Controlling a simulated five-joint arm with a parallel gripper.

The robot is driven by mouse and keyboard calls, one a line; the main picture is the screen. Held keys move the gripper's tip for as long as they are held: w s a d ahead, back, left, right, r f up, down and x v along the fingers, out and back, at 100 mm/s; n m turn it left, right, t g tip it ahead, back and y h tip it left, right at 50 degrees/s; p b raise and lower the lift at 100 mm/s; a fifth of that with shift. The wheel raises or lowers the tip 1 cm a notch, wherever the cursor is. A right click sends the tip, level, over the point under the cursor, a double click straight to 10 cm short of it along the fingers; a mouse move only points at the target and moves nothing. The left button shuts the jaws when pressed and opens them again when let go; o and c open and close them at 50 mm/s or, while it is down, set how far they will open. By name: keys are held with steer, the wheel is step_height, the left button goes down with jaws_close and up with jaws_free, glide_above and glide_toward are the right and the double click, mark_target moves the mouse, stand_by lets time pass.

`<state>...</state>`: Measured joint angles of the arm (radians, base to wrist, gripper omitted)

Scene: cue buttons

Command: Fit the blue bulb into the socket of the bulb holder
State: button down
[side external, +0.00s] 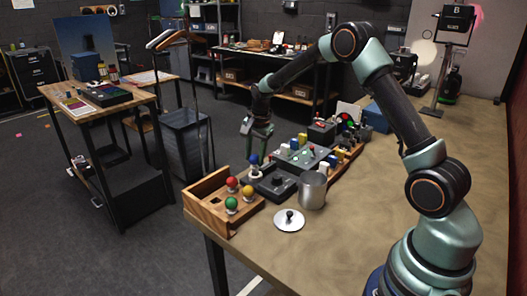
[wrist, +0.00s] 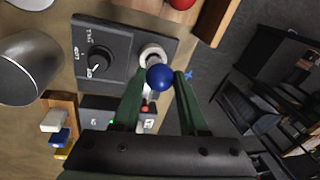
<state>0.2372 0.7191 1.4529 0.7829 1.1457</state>
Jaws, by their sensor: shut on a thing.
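The blue bulb (side external: 253,159) is between the fingertips of my gripper (side external: 259,134), which is shut on it; the bulb also shows in the wrist view (wrist: 160,78). The bulb holder is a dark box with a black knob (wrist: 99,60) and a white ring socket (wrist: 152,54). In the wrist view the bulb overlaps the near edge of the socket. In the side view the bulb is right above the pale socket area at the holder's (side external: 274,184) left end. I cannot tell whether its base touches or enters the socket.
A wooden tray (side external: 197,198) left of the holder carries red (side external: 232,183), yellow (side external: 248,191) and green (side external: 231,203) bulbs. A metal cup (side external: 312,190) and a round plate with a knob (side external: 289,219) stand in front. A grey button panel (side external: 303,154) lies behind the holder.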

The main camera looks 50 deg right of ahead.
steer(key=shift+f, duration=1.15)
stand_by(1.3)
steer(key=shift+c, duration=1)
jaws_free()
steer(key=shift+r, duration=0.1)
steer(key=shift+r, duration=3.45)
steer(key=s+a+r+n+t, duration=0.1)
steer(key=s+a+r+n, duration=0.45)
steer(key=s+r, duration=0.2)
steer(key=s+a+r+n+t, duration=0.1)
steer(key=s+a+r+n, duration=0.45)
steer(key=s, duration=0.25)
steer(key=s+a+n+t, duration=0.1)
steer(key=s+n, duration=0.3)
steer(key=s, duration=0.3)
steer(key=shift+s+a+f+n+y, duration=0.25)
steer(key=shift+s+f+n+y, duration=0.05)
steer(key=shift+f+n, duration=0.15)
